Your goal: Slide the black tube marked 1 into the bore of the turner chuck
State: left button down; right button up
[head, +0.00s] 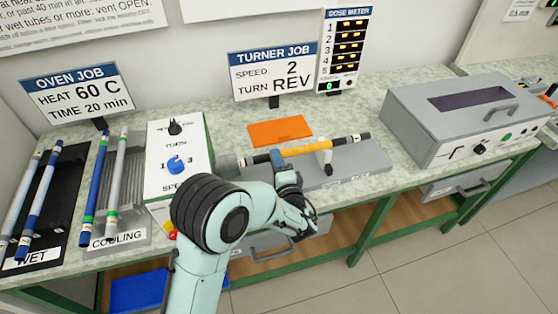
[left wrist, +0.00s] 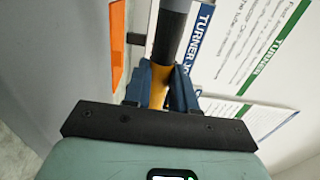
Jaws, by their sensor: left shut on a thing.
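A rod with black ends, pale bands and a yellow middle (head: 262,158) lies nearly level over the grey turner bed (head: 350,168). No number is readable on it. My left gripper (head: 279,156) is shut on its yellow part; the left wrist view shows the yellow part (left wrist: 158,88) between the blue fingers (left wrist: 160,85). The rod's left end is close to the grey turner chuck (head: 228,165) beside the control box; I cannot tell whether it has entered the bore. My right gripper is not in view.
The turner's white control box (head: 180,150) stands left of the chuck. An orange mat (head: 280,131) lies behind the rod. Left are the cooling rack (head: 121,236) and wet tray (head: 40,254) with several rods. A grey oven-like box (head: 450,115) stands right.

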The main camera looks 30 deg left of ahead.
pick_arm(q)
jog(key=shift+s+a, duration=0.1)
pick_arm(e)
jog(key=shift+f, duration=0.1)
pick_arm(q)
jog(key=c, duration=0.8)
grip_release()
jog(key=shift+c, duration=0.2)
jog(key=b+v, duration=0.1)
jog(key=v, duration=1.2)
jog(key=shift+s, duration=0.2)
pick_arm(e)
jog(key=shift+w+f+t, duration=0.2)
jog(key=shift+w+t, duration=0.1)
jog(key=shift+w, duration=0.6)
